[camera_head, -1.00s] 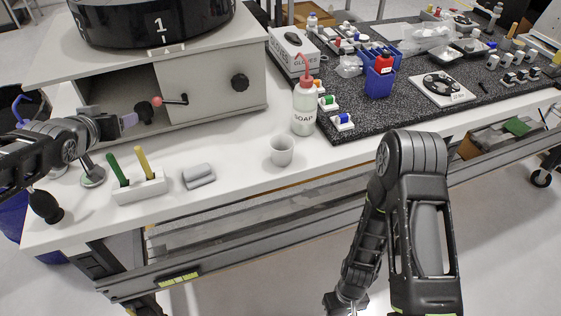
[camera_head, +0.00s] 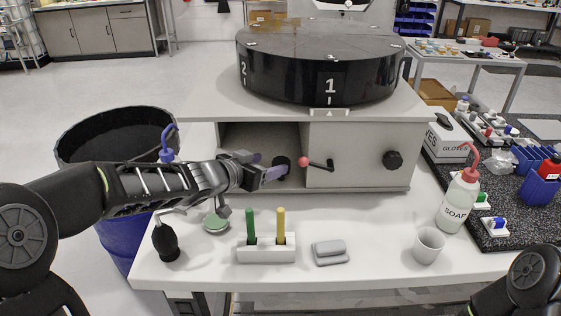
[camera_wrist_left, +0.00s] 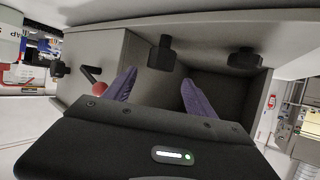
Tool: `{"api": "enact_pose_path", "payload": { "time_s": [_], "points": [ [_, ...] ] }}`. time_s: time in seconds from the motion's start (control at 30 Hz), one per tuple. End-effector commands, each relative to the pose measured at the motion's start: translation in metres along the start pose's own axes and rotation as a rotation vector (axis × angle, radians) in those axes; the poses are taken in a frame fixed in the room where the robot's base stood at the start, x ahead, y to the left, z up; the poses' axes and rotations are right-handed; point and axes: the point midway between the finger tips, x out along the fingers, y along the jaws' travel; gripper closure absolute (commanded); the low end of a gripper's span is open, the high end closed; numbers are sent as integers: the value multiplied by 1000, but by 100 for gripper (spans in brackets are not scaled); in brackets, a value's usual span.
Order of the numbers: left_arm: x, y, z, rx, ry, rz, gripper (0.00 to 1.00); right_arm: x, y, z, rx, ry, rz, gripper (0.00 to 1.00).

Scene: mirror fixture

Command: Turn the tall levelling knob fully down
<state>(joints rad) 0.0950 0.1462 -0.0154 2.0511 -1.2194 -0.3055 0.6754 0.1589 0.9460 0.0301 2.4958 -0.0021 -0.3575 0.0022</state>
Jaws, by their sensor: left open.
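The fixture (camera_head: 366,166) is a grey box under a black drum, with an open compartment at its left. A dark knob (camera_head: 281,162) shows at the compartment; the left wrist view shows two black knobs in there, a longer-looking one (camera_wrist_left: 162,50) and a flatter one (camera_wrist_left: 245,60). The longer-looking one seems to be the tall levelling knob. My left gripper (camera_head: 274,165) is open at the compartment mouth, its purple fingers apart and empty. In the wrist view its fingertips (camera_wrist_left: 158,78) point towards the longer-looking knob, without clear contact. My right gripper is out of view.
A crank with a red ball (camera_head: 303,161) sits just right of my left fingers. Another black knob (camera_head: 393,160) is on the front panel. A pen holder (camera_head: 266,255), a grey block (camera_head: 330,253), a cup (camera_head: 428,245) and a soap bottle (camera_head: 458,203) stand on the bench.

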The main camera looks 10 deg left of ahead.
Motion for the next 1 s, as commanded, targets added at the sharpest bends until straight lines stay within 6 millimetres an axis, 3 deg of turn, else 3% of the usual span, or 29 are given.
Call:
{"api": "enact_pose_path", "payload": {
  "time_s": [0.43, 0.8, 1.0],
  "points": [
    [63, 1, 2, 0, -2, 1, 36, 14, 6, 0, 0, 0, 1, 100],
    [69, 0, 0, 0, 0, 0, 36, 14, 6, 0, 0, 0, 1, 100],
    [69, 0, 0, 0, 0, 0, 52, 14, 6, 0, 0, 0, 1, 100]
  ]
}}
